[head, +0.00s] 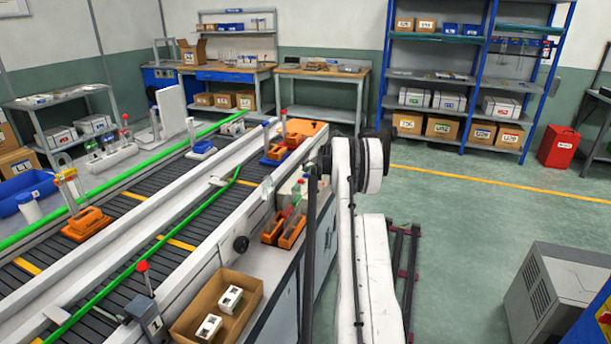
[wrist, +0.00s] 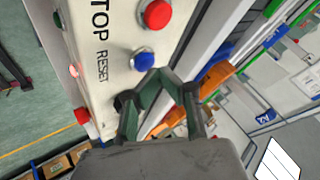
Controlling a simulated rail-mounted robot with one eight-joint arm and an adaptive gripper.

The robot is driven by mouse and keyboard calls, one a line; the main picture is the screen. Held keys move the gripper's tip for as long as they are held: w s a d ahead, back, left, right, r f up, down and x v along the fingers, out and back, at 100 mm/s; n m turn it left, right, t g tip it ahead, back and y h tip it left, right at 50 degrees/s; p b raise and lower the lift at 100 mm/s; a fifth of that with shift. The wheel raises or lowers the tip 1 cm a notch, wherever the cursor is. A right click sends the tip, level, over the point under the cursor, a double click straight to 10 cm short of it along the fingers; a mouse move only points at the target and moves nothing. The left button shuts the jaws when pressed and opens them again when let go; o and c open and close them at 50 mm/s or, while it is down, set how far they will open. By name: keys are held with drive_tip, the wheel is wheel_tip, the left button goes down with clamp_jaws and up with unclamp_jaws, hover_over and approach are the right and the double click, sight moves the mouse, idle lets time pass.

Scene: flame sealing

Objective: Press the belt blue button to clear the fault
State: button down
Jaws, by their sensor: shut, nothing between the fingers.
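In the wrist view, a pale control panel (wrist: 105,75) carries printed lettering that reads "TOP" and "RESET". The blue button (wrist: 144,60) sits beside the word RESET. A larger red button (wrist: 157,13) is above it, beside "TOP". My gripper (wrist: 160,76) has its dark green fingers closed together and empty. In the picture the fingertips are just below and slightly right of the blue button; I cannot tell whether they touch it. In the head view my white arm is at the centre, and the gripper and blue button cannot be made out.

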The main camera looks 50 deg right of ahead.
sight(307, 174)
drive_tip(key=shift+f+b, duration=0.35)
drive_tip(key=shift+f, duration=0.15)
idle(0.3)
drive_tip(key=shift+r, duration=1)
drive_tip(key=shift+r, duration=0.15)
drive_tip(key=shift+r+p, duration=1)
drive_tip(key=shift+r, duration=1.85)
